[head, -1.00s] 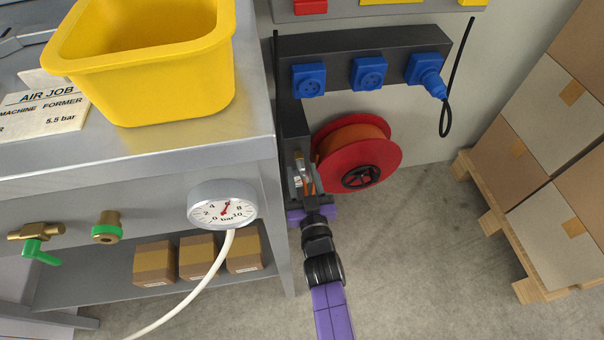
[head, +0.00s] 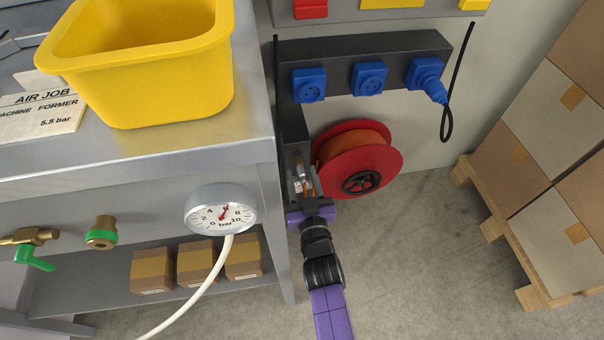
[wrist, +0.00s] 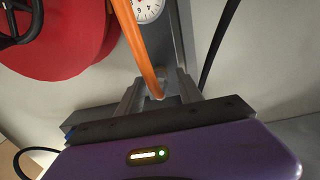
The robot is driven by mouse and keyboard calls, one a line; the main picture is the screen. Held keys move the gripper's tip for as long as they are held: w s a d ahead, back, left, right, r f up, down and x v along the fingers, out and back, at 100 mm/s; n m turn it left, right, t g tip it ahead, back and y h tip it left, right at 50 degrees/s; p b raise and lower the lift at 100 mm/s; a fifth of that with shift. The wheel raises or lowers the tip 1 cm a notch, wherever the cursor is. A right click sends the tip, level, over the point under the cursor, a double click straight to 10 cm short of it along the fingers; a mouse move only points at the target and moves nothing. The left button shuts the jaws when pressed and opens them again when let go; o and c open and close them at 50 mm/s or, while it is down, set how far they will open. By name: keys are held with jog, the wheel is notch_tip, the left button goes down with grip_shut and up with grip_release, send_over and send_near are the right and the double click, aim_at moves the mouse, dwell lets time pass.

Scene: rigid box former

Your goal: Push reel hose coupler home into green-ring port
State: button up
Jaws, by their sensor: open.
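The green-ring port (head: 102,232) is a brass fitting with a green ring on the bench front, left of the gauge; nothing is plugged into it. An orange hose (wrist: 133,40) comes down beside the red reel in the wrist view, and its lower end sits between my fingers. The hose reel (head: 358,160) stands behind my gripper, right of the bench leg. My gripper (wrist: 157,88) is open around the hose end; I cannot tell whether a finger touches it. The coupler itself is not clearly visible. My gripper also shows small in the head view (head: 304,182).
A gauge (head: 221,211) with a white hose sits between port and gripper. A brass valve with green handle (head: 33,250) is left of the port. Cartons stand on the lower shelf (head: 100,290). Stacked boxes on a pallet (head: 495,220) stand right. Floor between is free.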

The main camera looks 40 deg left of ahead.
aim_at(304, 186)
dwell(0.4)
grip_shut()
dwell(1.3)
jog(key=shift+p+v, duration=2.5)
jog(key=shift+v, duration=0.5)
